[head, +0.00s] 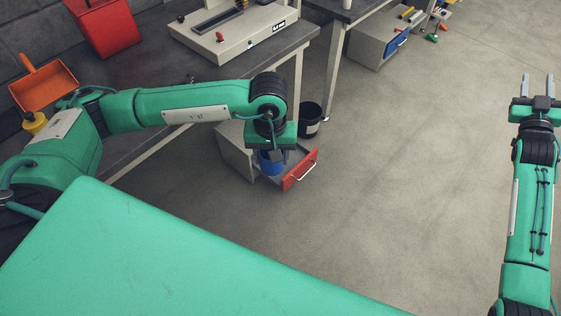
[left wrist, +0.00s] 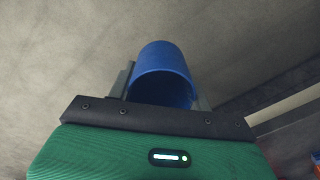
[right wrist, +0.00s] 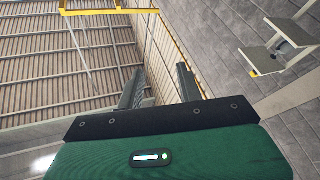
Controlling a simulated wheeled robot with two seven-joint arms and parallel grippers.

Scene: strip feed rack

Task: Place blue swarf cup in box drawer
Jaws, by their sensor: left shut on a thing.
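The blue swarf cup (head: 269,163) is held by my left gripper (head: 272,154), which points down under the bench edge. In the left wrist view the blue cup (left wrist: 162,62) sits between the two grey fingers, its open mouth showing dark inside. The box drawer with a red front (head: 301,170) and pale handle is pulled out of a grey box (head: 236,152). The cup appears over or inside the drawer's opening; its height cannot be told. The drawer's inside is mostly hidden by the gripper and cup. My right gripper (head: 536,88) is open and empty, far right.
A black bin (head: 310,120) stands just behind the drawer. The workbench (head: 150,72) carries a pale machine (head: 232,30), a red box (head: 104,27) and an orange scoop (head: 44,85). Another grey box with a blue front (head: 396,42) is at the back. The middle floor is clear.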

